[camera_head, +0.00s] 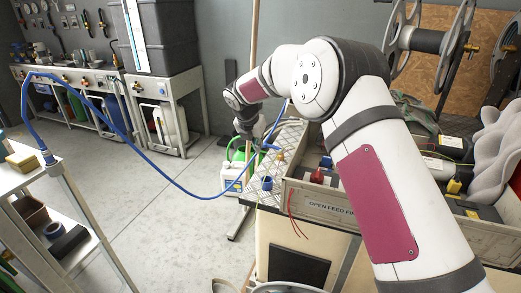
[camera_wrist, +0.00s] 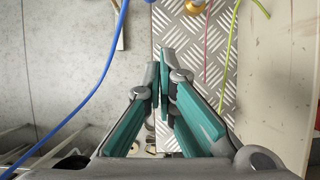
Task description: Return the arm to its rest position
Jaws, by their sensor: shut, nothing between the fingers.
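My arm (camera_head: 375,190) rises from the lower right of the head view, bends at the top and reaches left. My gripper (camera_head: 247,128) hangs at its end beside the near-left edge of the diamond-plate bench top (camera_head: 283,150). In the wrist view my gripper (camera_wrist: 163,56) has its teal fingers together at the tips with nothing between them. The plate (camera_wrist: 195,55) lies below and beyond the fingers. The fingertips are small and partly dark in the head view.
A blue hose (camera_head: 130,150) sags from the left shelf (camera_head: 75,215) towards the bench; it passes left of my fingers in the wrist view (camera_wrist: 98,80). A crate (camera_head: 328,208) marked "OPEN FEED" and hose reels (camera_head: 428,40) stand right. Floor (camera_head: 150,225) is clear between shelf and bench.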

